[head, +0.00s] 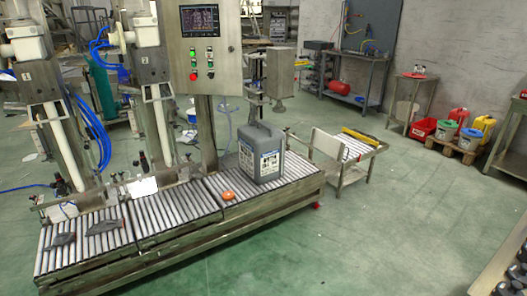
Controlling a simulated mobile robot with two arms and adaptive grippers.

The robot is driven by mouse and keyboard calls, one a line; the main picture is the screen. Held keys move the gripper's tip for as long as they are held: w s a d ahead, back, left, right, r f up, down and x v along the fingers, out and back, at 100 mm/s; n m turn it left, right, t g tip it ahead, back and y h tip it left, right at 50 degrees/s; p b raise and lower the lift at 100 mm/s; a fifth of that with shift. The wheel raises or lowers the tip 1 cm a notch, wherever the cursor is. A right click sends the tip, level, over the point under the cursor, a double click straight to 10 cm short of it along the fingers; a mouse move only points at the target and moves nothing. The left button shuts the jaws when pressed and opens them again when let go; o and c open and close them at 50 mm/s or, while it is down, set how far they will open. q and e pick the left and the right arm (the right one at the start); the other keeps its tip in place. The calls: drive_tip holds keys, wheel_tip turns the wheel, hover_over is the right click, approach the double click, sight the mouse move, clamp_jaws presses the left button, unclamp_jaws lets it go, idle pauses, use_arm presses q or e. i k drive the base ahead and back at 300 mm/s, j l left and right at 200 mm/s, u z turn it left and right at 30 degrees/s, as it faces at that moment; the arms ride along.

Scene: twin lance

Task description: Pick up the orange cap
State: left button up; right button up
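The orange cap (228,196) lies on the roller conveyor (190,203), on its right section. It is small and round. A grey canister (246,160) with a white label stands upright on the same rollers, just right of and behind the cap, with a small gap between them. Neither of my grippers is in view.
A control panel (203,50) on a post stands behind the conveyor. Dark flat pieces (103,227) lie on the left rollers. A small roller table (345,150) stands beyond the right end. The green floor (350,235) in front and right is clear. A bench edge shows bottom right.

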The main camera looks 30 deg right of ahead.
sight(228, 196)
drive_tip(key=i+l+z, duration=0.1)
drive_tip(key=i, duration=0.35)
drive_tip(key=i+l+z, duration=0.15)
drive_tip(key=i, duration=0.3)
